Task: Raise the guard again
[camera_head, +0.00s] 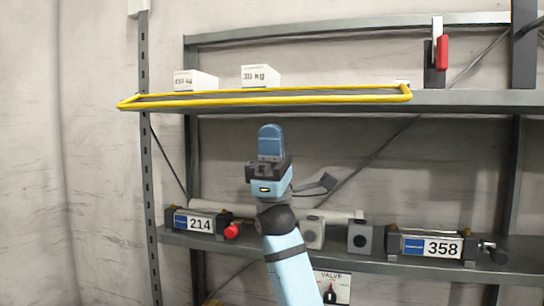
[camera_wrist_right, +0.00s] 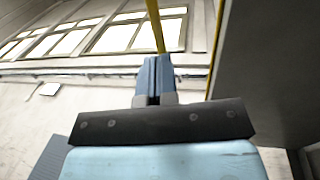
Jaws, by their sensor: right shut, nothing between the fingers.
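The guard is a yellow tube frame (camera_head: 270,101) along the front of the upper shelf. It lies nearly flat, its long bars running left to right at shelf height. My right gripper (camera_head: 270,130) points upward in front of the rack, below the guard's front bar, with a visible gap in the head view. Its blue fingers are shut and empty. In the right wrist view a yellow bar of the guard (camera_wrist_right: 155,27) runs up from behind the fingertips (camera_wrist_right: 153,62); I cannot tell if they touch. My left gripper is not in view.
The upper shelf (camera_head: 470,98) holds two white boxes (camera_head: 260,76) and a red-and-black part (camera_head: 441,52). The lower shelf (camera_head: 380,265) holds units labelled 214 (camera_head: 200,224) and 358 (camera_head: 443,248), plus grey blocks (camera_head: 360,238). A grey upright (camera_head: 148,150) stands at left.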

